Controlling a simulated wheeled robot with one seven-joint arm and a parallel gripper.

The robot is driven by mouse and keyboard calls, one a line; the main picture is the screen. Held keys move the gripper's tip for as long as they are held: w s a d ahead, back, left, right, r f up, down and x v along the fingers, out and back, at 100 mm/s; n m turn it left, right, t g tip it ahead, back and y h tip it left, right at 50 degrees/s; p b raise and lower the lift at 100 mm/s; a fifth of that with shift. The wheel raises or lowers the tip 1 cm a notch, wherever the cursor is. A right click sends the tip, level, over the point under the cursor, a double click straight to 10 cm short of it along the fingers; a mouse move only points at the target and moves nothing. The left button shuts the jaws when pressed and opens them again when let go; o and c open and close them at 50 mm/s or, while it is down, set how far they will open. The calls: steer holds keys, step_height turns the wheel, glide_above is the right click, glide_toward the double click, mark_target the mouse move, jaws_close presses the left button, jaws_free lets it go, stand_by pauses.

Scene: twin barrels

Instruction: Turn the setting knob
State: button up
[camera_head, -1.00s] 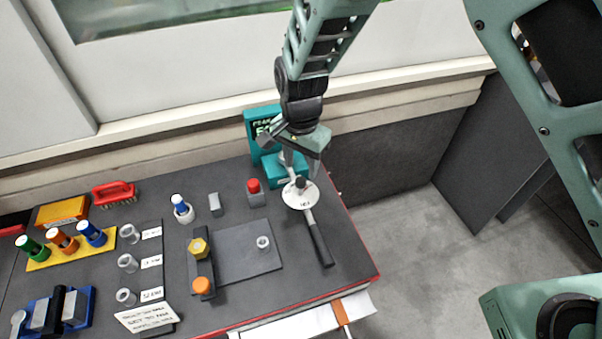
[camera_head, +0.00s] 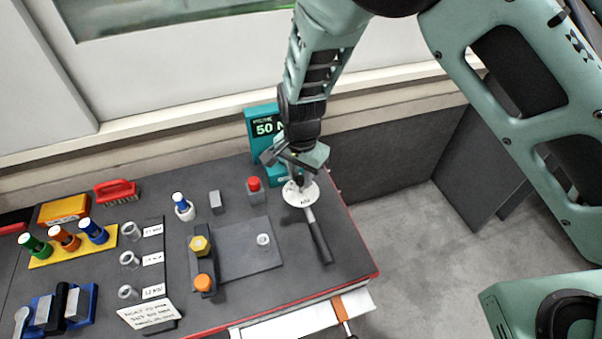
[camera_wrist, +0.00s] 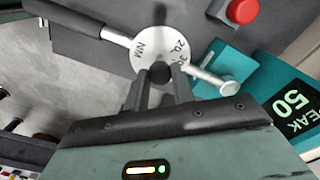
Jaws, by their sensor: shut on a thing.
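The setting knob (camera_wrist: 160,72) is a small black knob at the centre of a round white dial (camera_wrist: 155,45) marked "NM", "20" and "30". My gripper (camera_wrist: 160,85) has its two fingers closed around the knob in the wrist view. In the head view my gripper (camera_head: 299,178) points down over the white dial (camera_head: 300,194), and its fingers mostly hide the knob. The dial belongs to a wrench with a black handle (camera_head: 318,236). A teal tester (camera_head: 262,140) behind it shows "50" in green, partly covered by my arm.
A red button (camera_head: 254,183) on a grey block stands left of the dial. A grey plate (camera_head: 245,248) with a clear ring lies left of the handle. Bottles in a yellow rack (camera_head: 70,247) and a blue holder (camera_head: 62,310) are far left. The table's red edge (camera_head: 372,278) is close on the right.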

steer(key=n, duration=0.6)
steer(key=shift+n+b, duration=0.4)
steer(key=n, duration=0.3)
steer(key=shift+n, duration=0.3)
steer(key=n+b, duration=0.1)
steer(key=n, duration=0.2)
steer(key=shift+n, duration=0.3)
steer(key=n, duration=0.9)
steer(key=shift+r+n, duration=0.1)
steer(key=shift+n, duration=0.2)
steer(key=o, duration=1)
